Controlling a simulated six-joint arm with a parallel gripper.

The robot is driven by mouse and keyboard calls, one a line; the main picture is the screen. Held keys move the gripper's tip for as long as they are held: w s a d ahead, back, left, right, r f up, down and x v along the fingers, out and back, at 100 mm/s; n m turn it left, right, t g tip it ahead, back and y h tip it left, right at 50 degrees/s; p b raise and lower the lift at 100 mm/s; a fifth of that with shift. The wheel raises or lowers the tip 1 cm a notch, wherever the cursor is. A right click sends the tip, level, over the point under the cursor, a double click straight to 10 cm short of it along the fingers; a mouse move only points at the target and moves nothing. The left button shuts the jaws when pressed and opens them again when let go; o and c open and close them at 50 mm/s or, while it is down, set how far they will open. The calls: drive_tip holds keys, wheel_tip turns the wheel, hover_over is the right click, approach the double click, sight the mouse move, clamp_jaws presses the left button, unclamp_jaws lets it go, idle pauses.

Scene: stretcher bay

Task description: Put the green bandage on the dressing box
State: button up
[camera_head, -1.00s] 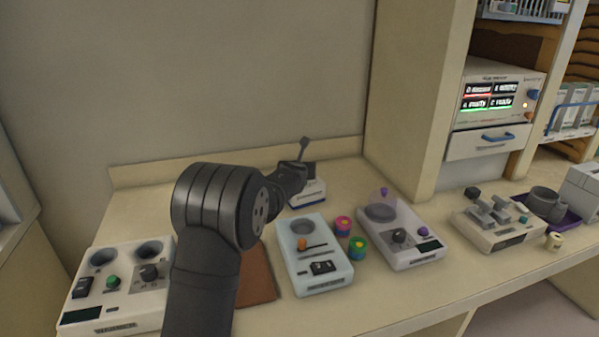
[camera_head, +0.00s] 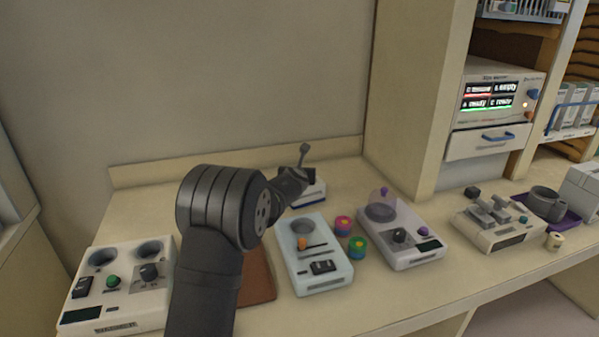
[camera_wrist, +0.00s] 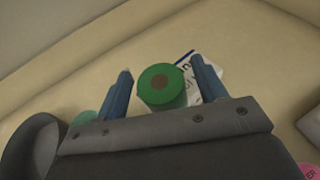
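The green bandage (camera_wrist: 161,84) is a green roll with a brown centre in the wrist view. It sits between the two blue fingers of my gripper (camera_wrist: 163,75), with narrow strips of background on both sides, so the fingers look open around it. A white box with blue lettering (camera_wrist: 187,61) shows just behind the roll. I take it for the dressing box, but cannot tell whether the roll rests on it. In the head view that white box (camera_head: 312,192) stands near the back wall, partly behind my wrist, and the bandage and fingers are hidden.
A pink roll (camera_head: 342,225) and a green-and-yellow roll (camera_head: 357,247) lie right of a white device (camera_head: 315,270). A domed device (camera_head: 415,252) stands further right, a two-well device (camera_head: 118,290) at left. A brown pad (camera_head: 257,277) lies beside my arm.

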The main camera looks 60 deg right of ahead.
drive_tip(key=shift+r, duration=0.2)
drive_tip(key=v, duration=1.2)
drive_tip(key=shift+d+f, duration=0.1)
drive_tip(key=shift+f, duration=0.05)
idle(0.4)
drive_tip(key=x, duration=1.2)
idle(0.5)
